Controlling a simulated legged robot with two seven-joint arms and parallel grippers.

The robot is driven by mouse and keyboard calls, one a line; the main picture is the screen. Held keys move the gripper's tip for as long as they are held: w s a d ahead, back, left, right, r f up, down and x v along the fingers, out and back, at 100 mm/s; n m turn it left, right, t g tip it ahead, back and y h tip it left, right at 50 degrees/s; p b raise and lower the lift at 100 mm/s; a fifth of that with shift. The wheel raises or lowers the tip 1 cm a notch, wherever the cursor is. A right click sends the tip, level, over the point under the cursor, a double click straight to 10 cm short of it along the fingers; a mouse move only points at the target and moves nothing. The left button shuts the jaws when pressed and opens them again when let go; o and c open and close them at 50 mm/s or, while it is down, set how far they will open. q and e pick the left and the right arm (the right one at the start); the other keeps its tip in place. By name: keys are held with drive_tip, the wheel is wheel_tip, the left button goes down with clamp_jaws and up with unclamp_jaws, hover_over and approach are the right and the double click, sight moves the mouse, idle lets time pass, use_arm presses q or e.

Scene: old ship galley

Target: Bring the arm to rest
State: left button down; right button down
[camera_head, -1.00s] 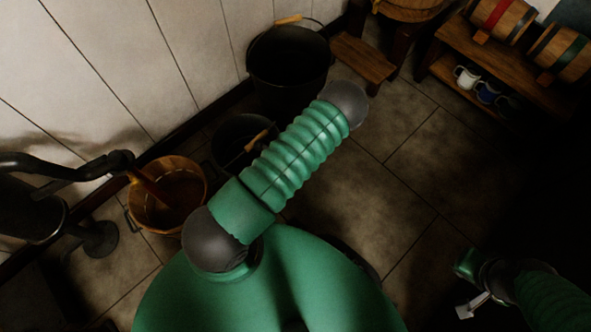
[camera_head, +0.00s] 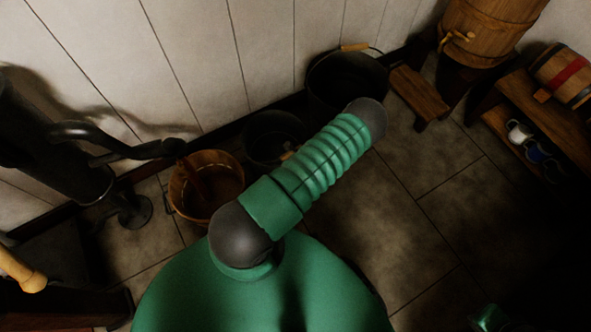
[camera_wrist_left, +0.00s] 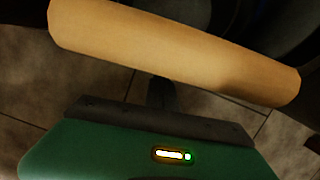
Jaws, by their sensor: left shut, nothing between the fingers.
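My left arm's green ribbed upper part slants up and right across the head view from my dark shoulder joint to a dark elbow joint; its forearm and gripper are hidden there. In the left wrist view the gripper's green body fills the bottom, and the dark fingers of my left gripper (camera_wrist_left: 162,95) are together and empty. A pale wooden cylinder (camera_wrist_left: 175,50) crosses that view above the fingers; whether it touches them I cannot tell. A small green part of mine shows at the head view's bottom right; no right jaws are visible.
A black bucket (camera_head: 325,92), a smaller dark bucket (camera_head: 265,135) and a wooden tub (camera_head: 190,200) stand along the plank wall. A black pump (camera_head: 60,140) is left. A barrel (camera_head: 490,30) and shelf (camera_head: 540,115) stand right. Tiled floor (camera_head: 400,220) is clear.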

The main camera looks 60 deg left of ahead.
use_arm(q)
drive_tip(key=d+p+v, duration=0.1)
drive_tip(key=p+v, duration=0.4)
drive_tip(key=v, duration=0.6)
drive_tip(key=shift+d+f+p, duration=0.2)
drive_tip(key=shift+f+p, duration=0.05)
drive_tip(key=shift+p, duration=0.1)
